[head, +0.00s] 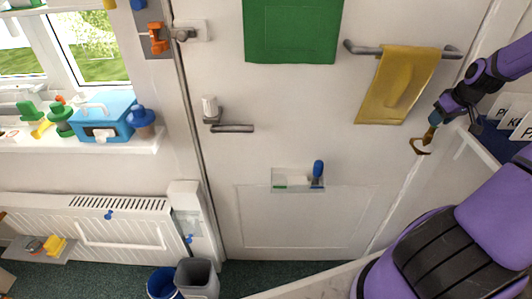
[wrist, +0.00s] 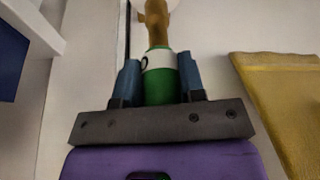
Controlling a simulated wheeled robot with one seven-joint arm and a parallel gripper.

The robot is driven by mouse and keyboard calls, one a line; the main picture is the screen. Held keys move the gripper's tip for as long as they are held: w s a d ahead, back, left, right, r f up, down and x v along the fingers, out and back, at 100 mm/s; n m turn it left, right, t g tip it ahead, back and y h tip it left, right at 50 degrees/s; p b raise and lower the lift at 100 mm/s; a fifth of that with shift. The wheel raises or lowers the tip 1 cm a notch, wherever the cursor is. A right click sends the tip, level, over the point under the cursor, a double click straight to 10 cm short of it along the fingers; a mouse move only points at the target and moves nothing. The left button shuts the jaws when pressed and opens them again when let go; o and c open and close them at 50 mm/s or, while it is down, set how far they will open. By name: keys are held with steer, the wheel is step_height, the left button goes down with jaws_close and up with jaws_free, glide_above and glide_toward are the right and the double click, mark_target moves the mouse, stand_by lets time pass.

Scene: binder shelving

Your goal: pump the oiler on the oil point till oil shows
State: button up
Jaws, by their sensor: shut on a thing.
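My gripper (head: 435,117) is at the right of the head view, in front of the white wall beside the door. In the wrist view its two blue-grey fingers (wrist: 160,84) are shut on the oiler (wrist: 160,62), one on each side. The oiler has a green body, a white band and a brownish-gold top. In the head view its curved gold end (head: 421,149) sticks out below the gripper. In the wrist view the gold top reaches the upper edge, close to a pale rounded shape. I cannot tell whether that is the oil point or whether they touch.
A yellow cloth (head: 398,85) hangs on a rail (head: 452,52) left of the gripper. Dark blue binders (head: 497,138) with white labels stand at right. A blue box (head: 103,119) sits on the windowsill, and bins (head: 198,280) stand on the floor.

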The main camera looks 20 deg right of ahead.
steer(key=shift+f, duration=0.55)
stand_by(0.4)
steer(key=o, duration=1.2)
steer(key=shift+c, duration=0.2)
steer(key=v, duration=1)
steer(key=shift+r, duration=0.4)
steer(key=shift+s, duration=0.25)
